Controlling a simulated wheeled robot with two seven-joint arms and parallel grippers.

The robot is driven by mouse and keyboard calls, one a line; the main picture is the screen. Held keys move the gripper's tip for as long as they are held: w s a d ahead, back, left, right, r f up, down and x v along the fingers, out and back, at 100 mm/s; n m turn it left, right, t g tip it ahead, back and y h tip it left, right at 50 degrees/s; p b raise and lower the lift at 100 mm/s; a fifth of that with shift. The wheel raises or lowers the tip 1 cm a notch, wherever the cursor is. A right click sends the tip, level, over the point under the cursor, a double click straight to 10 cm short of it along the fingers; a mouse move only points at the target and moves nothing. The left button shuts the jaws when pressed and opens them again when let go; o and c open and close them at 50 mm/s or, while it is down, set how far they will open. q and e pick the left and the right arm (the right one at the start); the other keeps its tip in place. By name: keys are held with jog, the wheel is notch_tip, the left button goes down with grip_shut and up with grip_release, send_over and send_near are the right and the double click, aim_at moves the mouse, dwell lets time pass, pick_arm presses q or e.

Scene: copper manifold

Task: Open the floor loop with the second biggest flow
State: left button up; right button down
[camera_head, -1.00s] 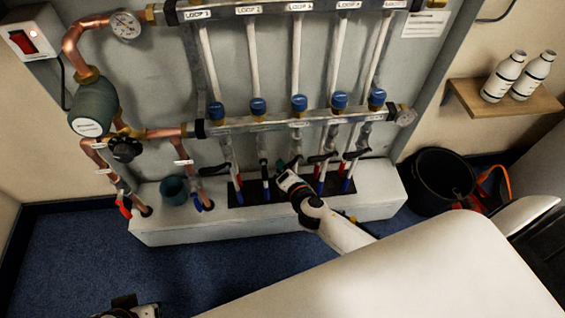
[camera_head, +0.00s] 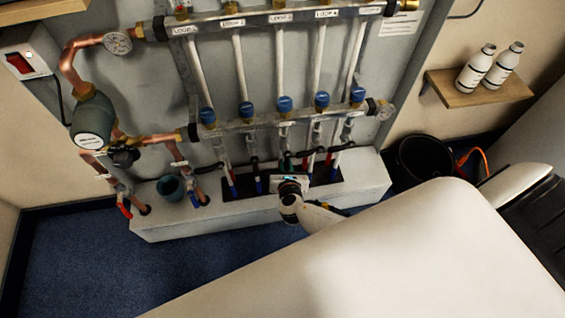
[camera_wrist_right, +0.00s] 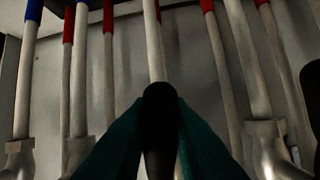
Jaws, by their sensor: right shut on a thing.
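The copper and steel manifold (camera_head: 262,121) hangs on the grey back panel, with blue caps (camera_head: 285,103) along its lower bar and several loop pipes. Black lever handles sit below the bar, such as one at left (camera_head: 210,168) and one at right (camera_head: 343,146). My right gripper (camera_head: 288,170) is low in front of the middle pipe. In the wrist view its teal fingers (camera_wrist_right: 160,125) are shut on a black lever handle (camera_wrist_right: 160,100), seen nearly end-on; it looks like the middle loop's. Flow readings are too small to read. My left gripper is out of view.
A black bucket (camera_head: 425,160) stands at right, below a wooden shelf (camera_head: 478,92) with two white bottles. Red-sleeved and blue-sleeved pipes flank the gripper closely.

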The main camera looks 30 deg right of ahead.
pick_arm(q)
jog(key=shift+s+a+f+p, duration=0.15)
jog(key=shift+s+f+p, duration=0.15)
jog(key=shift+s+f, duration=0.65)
pick_arm(e)
jog(key=shift+s+d+n+h, duration=0.1)
jog(key=shift+d+n+h, duration=0.3)
jog(key=shift+n, duration=0.2)
jog(key=c, duration=1.3)
grip_release()
jog(key=shift+c, duration=0.2)
